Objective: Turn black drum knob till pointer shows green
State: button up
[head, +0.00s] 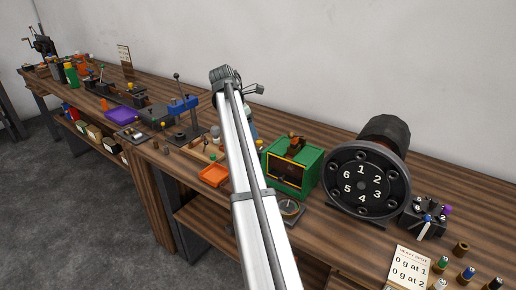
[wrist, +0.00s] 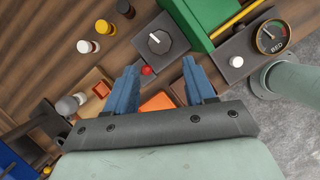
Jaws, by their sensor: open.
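In the wrist view a black knob (wrist: 159,42) with a white pointer line sits on a dark plate, between the green box and my fingers. A round gauge (wrist: 272,37), labelled "BED", stands right of it on a dark base; its needle leans up and left, and its colours are too small to read surely. The gauge also shows in the head view (head: 290,207). In the head view my arm hides the knob. My gripper (wrist: 160,66) is open, with two blue fingers apart, short of the knob. A small red ball (wrist: 147,70) shows between the fingertips.
A green box (head: 293,172) stands right of my arm, and an orange tray (head: 213,175) left of it. A large black numbered drum (head: 365,184) stands further right, beside a small switch box (head: 424,218). Yellow, white and dark pegs (wrist: 103,27) stand near the knob.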

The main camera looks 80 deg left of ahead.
aim_at(259, 149)
jog(key=x, duration=0.9)
jog(key=shift+w+a+f, duration=0.1)
jog(key=shift+w+f, duration=0.1)
jog(key=shift+f, duration=0.05)
jog(key=shift+c, duration=0.4)
jog(key=c, duration=0.7)
jog(key=shift+m, duration=0.4)
jog(key=m, duration=0.2)
jog(key=m+h, duration=0.2)
jog(key=m, duration=0.1)
jog(key=shift+a+m, duration=0.3)
jog(key=m+h, duration=0.1)
jog(key=m, duration=0.1)
jog(key=m+g+h, duration=0.1)
jog(key=m, duration=0.2)
jog(key=shift+m, duration=0.3)
